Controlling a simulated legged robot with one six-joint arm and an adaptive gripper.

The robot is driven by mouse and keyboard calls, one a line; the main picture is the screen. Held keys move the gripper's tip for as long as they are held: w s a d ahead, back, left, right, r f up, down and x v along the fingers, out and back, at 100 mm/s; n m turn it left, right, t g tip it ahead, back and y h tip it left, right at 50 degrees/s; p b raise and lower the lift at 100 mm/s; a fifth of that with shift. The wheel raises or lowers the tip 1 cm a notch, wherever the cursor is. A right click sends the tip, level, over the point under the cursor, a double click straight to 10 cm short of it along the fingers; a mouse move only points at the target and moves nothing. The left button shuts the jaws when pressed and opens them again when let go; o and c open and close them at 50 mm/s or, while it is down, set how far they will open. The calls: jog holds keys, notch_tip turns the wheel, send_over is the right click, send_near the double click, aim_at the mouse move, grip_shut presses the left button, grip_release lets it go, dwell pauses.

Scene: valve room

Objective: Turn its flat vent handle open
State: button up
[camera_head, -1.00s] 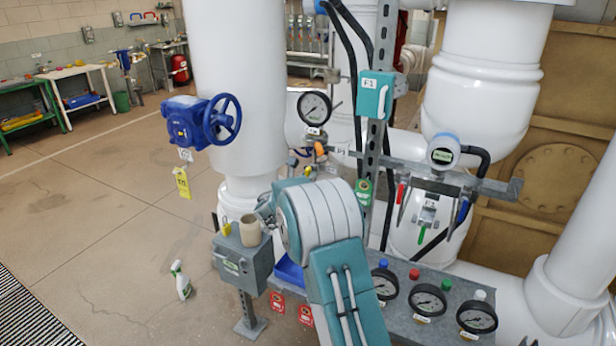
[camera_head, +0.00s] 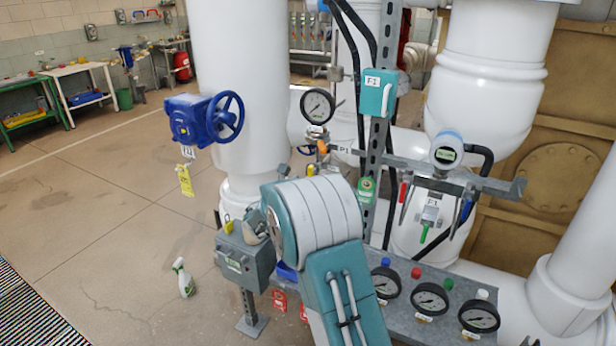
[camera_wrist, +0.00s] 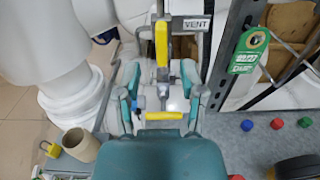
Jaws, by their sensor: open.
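In the wrist view a flat yellow handle (camera_wrist: 162,45) stands upright just left of the VENT label (camera_wrist: 197,24). A second short yellow bar (camera_wrist: 158,115) lies crosswise lower down, nearer the palm; I cannot tell what it belongs to. My gripper (camera_wrist: 162,82) is open and empty, its two teal-and-grey fingers apart on either side of the metal fittings below the upright handle. Whether a finger touches anything is unclear. In the head view my arm hides most of my gripper, and the vent handle cannot be made out for sure.
A grey box (camera_head: 244,262) with a mug (camera_wrist: 75,145) and a yellow padlock (camera_wrist: 52,150) is close on the left. A steel post with a green tag (camera_wrist: 247,51) stands close on the right. Gauges (camera_head: 430,299) line a panel in front.

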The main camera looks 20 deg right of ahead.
jog(key=v, duration=0.7)
jog(key=s+d+r+m+g+y, duration=0.1)
jog(key=s+r+m+g+y, duration=0.2)
jog(key=s+m, duration=0.55)
jog(key=s+d+r+m+g+y, duration=0.1)
jog(key=s+d+r+m+g, duration=0.15)
jog(key=s+m+g, duration=0.65)
jog(key=s+a+m+t+y, duration=0.3)
jog(key=s+a, duration=0.4)
jog(key=s, duration=0.3)
jog(key=s+a+m+t+y, duration=0.3)
jog(key=s+a+m+y, duration=0.2)
jog(key=s, duration=0.5)
jog(key=shift+a+t+y, duration=0.3)
jog(key=shift+a+y, duration=0.6)
jog(key=shift+y, duration=0.2)
jog(key=shift+r, duration=0.15)
